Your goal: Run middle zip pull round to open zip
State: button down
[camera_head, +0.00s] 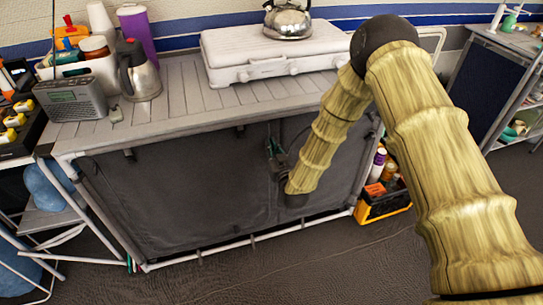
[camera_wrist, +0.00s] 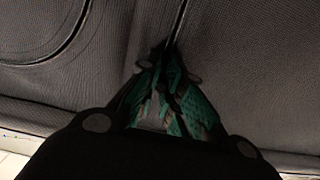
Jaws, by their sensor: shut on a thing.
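The dark fabric front (camera_head: 170,195) of the camp kitchen unit hangs below the slatted top, and it fills the wrist view (camera_wrist: 250,75). A thin vertical zip line (camera_wrist: 182,20) runs down to my fingertips in the wrist view. A curved dark line (camera_wrist: 65,45) shows on the fabric at the left. My gripper (camera_head: 273,150) is at the fabric, right of its middle. In the wrist view my gripper (camera_wrist: 167,62) has its green-padded fingers closed together at the zip line. The middle zip pull is hidden between the fingertips.
A white stove (camera_head: 225,55) with a kettle (camera_head: 288,20) stands on the slatted top. A flask (camera_head: 138,75) and a radio (camera_head: 72,98) stand at its left. An orange-black crate (camera_head: 383,203) of bottles sits by the right leg. The floor in front is clear.

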notch_tip(320, 180, up, 6)
jog(key=shift+f+p, duration=0.1)
jog(key=shift+p, duration=0.85)
jog(key=c, duration=1.5)
grip_release()
jog(key=shift+r, duration=0.2)
jog(key=shift+c, duration=0.2)
jog(key=shift+f, duration=0.1)
jog(key=shift+s, duration=0.1)
jog(key=shift+s+d, duration=0.1)
jog(key=shift+s, duration=0.15)
jog(key=v, duration=1.1)
jog(key=shift+s, duration=0.1)
